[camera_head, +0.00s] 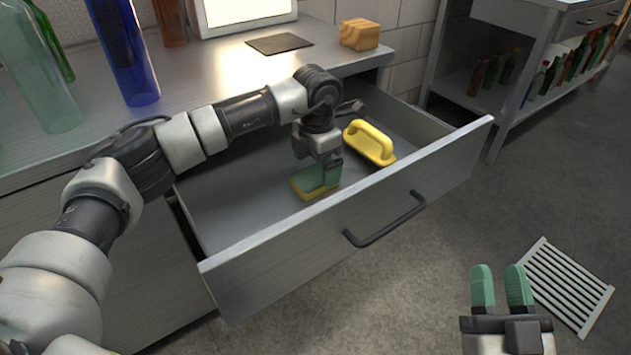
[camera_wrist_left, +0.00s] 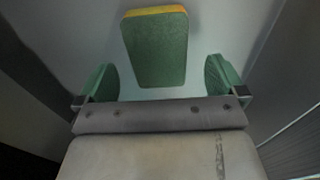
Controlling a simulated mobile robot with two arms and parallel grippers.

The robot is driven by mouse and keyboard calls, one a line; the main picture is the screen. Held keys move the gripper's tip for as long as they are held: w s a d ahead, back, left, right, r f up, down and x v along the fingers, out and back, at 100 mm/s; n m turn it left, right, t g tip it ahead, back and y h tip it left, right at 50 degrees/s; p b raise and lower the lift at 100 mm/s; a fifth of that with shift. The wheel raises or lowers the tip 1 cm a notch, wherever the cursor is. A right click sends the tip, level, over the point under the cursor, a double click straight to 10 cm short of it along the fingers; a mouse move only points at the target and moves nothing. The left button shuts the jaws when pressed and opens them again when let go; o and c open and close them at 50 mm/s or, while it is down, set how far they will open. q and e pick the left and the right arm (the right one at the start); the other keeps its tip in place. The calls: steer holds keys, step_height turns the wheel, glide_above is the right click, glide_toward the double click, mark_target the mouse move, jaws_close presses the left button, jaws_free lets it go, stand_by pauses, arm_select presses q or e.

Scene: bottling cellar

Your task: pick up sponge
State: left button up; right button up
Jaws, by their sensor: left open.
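The sponge (camera_head: 302,186), green with a yellow layer, lies in the open drawer (camera_head: 225,205). In the left wrist view the sponge (camera_wrist_left: 155,48) shows its green face, with a yellow edge at the far end. My left gripper (camera_head: 322,172) points down into the drawer at the sponge and partly hides it in the head view. Its green fingers (camera_wrist_left: 163,82) are apart, one to each side of the sponge's near end, with gaps on both sides. My right gripper (camera_head: 500,285) is open and empty over the floor at the lower right.
A yellow handled tool (camera_head: 372,143) lies in the drawer right of the sponge. The drawer front with its dark handle (camera_head: 385,220) faces the floor. Bottles (camera_head: 125,50) and a wooden block (camera_head: 360,34) stand on the counter. A floor grate (camera_head: 565,285) lies at right.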

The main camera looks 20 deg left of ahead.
mark_target(315, 174)
arm_select(q)
step_height(315, 174, down, 4)
steer(key=shift+a+r+b, duration=0.1)
steer(key=shift+b, duration=0.45)
arm_select(e)
steer(key=s+r+t, duration=0.1)
steer(key=t, duration=0.1)
steer(key=s+r+t+y, duration=0.1)
steer(key=r, duration=0.1)
steer(key=shift+s+r+t, duration=0.15)
steer(key=shift+t, duration=0.25)
arm_select(q)
steer(key=c, duration=1.1)
steer(key=shift+o, duration=0.2)
steer(key=shift+r, duration=0.1)
